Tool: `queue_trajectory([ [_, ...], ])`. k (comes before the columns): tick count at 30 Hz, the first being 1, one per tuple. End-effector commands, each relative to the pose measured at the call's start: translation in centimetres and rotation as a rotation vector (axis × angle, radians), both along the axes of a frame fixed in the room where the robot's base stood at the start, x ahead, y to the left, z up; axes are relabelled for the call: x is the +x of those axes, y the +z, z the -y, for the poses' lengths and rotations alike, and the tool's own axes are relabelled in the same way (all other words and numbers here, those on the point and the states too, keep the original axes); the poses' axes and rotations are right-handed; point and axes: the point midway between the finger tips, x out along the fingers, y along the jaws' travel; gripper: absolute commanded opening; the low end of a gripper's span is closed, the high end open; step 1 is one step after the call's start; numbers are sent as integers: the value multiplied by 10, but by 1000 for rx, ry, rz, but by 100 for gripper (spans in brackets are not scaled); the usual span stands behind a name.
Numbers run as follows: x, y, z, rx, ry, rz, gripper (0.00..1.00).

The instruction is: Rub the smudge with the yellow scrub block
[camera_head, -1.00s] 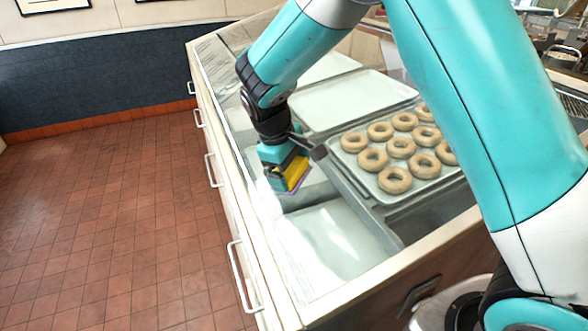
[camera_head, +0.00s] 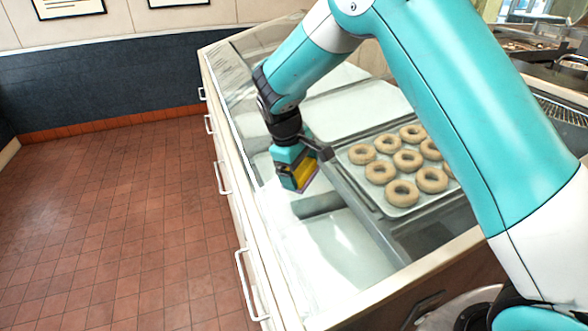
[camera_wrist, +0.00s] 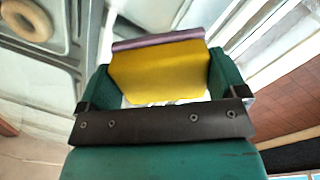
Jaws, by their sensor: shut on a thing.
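The yellow scrub block (camera_head: 306,174) has a thin purple layer along one edge. It is held between the two teal fingers of my gripper (camera_head: 296,168), above the glass-topped display counter. In the wrist view the yellow block (camera_wrist: 160,74) fills the space between the fingers of my gripper (camera_wrist: 157,80), with its purple layer at the far edge. I cannot tell whether the block touches the glass. I cannot make out the smudge in either view; pale streaks on the glass look like reflections.
The display counter (camera_head: 248,205) has a pale frame and white handles on its left side. A tray of ring doughnuts (camera_head: 367,181) and an empty pale tray (camera_head: 350,107) lie to the right of and behind my gripper. The tiled floor (camera_head: 120,220) at left is clear.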

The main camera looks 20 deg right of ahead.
Motion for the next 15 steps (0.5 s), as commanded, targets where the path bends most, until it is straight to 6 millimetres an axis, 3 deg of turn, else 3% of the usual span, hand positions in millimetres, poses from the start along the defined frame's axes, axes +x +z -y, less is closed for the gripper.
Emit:
queue_trajectory([
  [5, -5, 0, 3, -1, 1, -1, 65],
  [15, -34, -1, 3, 0, 1, -2, 65],
])
